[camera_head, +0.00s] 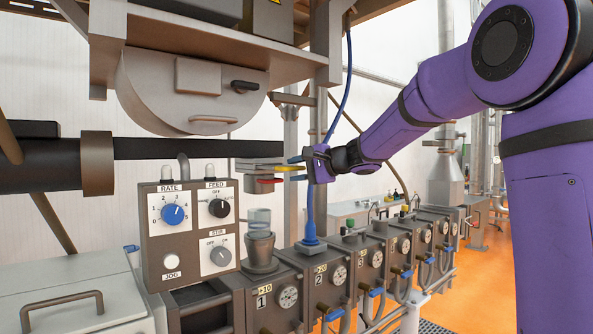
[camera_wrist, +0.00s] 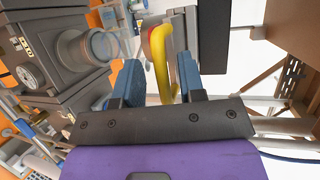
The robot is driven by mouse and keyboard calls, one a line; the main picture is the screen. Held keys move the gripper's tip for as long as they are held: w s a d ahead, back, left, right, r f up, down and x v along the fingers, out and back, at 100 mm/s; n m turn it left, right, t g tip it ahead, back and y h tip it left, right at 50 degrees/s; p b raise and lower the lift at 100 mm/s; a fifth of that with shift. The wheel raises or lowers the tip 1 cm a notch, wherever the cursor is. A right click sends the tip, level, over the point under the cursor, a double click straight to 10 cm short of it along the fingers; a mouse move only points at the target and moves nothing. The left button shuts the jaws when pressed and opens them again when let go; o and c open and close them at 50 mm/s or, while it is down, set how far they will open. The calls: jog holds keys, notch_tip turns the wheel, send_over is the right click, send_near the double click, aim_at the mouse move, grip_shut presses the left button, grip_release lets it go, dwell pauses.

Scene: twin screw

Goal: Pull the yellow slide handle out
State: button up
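The yellow slide handle (camera_head: 285,168) sticks out at the right end of a small grey slide block (camera_head: 256,164). In the wrist view the handle (camera_wrist: 162,62) is a bent yellow loop, and its near end lies between my two blue fingers. My gripper (camera_head: 296,169) is at the handle, one finger on each side. It is open: in the wrist view (camera_wrist: 157,80) a clear gap shows between the left finger and the handle. The right finger is close to the handle; I cannot tell whether it touches. A red part (camera_head: 268,181) sits just below the slide block.
A clear glass cup (camera_head: 259,222) stands on the machine below the slide. A control box (camera_head: 190,228) with knobs is at the left. A row of numbered barrel blocks (camera_head: 330,275) runs to the right. A blue cable (camera_head: 347,85) hangs behind my gripper.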

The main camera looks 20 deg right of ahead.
jog(key=v, duration=1.1)
dwell(0.4)
jog(key=s+a+f+n+g+h, duration=0.1)
jog(key=s+a+f+n+g, duration=0.3)
jog(key=s, duration=0.4)
jog(key=s+a+f+n+g+h, duration=0.1)
jog(key=s+a+f+g+h, duration=0.1)
jog(key=s+a+f, duration=0.35)
jog(key=s+d+f+n+h, duration=0.1)
jog(key=s+f+n+h, duration=0.2)
jog(key=s, duration=0.6)
jog(key=s+d+f+n+g+h, duration=0.1)
jog(key=s+f+n+h, duration=0.2)
jog(key=s, duration=0.6)
notch_tip(320, 180, down, 3)
jog(key=shift+s+r+h, duration=0.2)
jog(key=shift+s+h, duration=0.1)
jog(key=shift+h, duration=0.1)
